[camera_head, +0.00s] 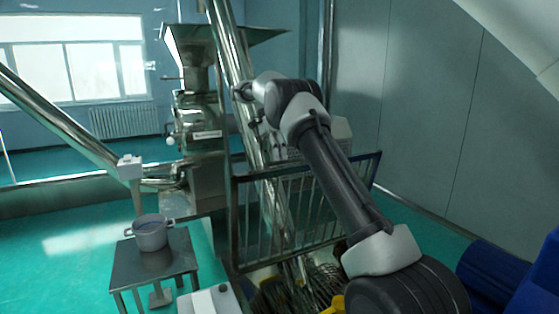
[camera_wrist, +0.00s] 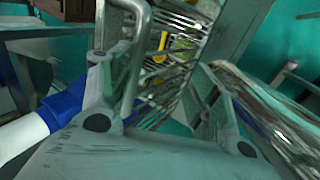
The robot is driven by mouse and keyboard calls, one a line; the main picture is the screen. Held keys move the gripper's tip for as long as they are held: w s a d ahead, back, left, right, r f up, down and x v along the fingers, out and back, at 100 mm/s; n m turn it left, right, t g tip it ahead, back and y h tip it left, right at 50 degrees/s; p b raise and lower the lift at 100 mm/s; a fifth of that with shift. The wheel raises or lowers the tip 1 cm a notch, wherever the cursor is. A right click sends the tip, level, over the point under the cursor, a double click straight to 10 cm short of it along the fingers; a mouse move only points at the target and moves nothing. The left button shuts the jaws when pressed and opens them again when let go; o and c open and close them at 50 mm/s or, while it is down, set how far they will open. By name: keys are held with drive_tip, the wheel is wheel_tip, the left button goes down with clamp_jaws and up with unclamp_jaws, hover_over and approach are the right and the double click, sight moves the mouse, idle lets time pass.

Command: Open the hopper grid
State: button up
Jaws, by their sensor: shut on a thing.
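The hopper grid (camera_head: 300,205), a metal frame with several bars, stands steeply tilted in the middle of the head view, behind my arm. In the wrist view, grid bars (camera_wrist: 160,85) run up between my fingers. A bent metal handle (camera_wrist: 143,60) stands out beside the left finger. My gripper (camera_wrist: 152,85) is shut on this handle, with its fingers still well apart. The exact contact is hard to see. In the head view, my gripper's fingers are hidden or too small to make out near the slanted steel pipe.
A steel machine with a funnel (camera_head: 195,125) stands left of the grid. A small table (camera_head: 155,268) carries a pot (camera_head: 150,235). A shiny slanted pipe (camera_head: 240,90) passes close to my wrist. Blue drums (camera_head: 495,275) stand at lower right. A wall (camera_head: 430,110) closes the right side.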

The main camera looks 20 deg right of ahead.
drive_tip(key=shift+o, duration=1)
drive_tip(key=shift+w+a+f, duration=0.1)
drive_tip(key=shift+w+f, duration=0.8)
drive_tip(key=shift+w, duration=0.15)
drive_tip(key=shift+o, duration=0.3)
drive_tip(key=o, duration=0.9)
drive_tip(key=shift+w, duration=0.1)
drive_tip(key=shift+c, duration=0.3)
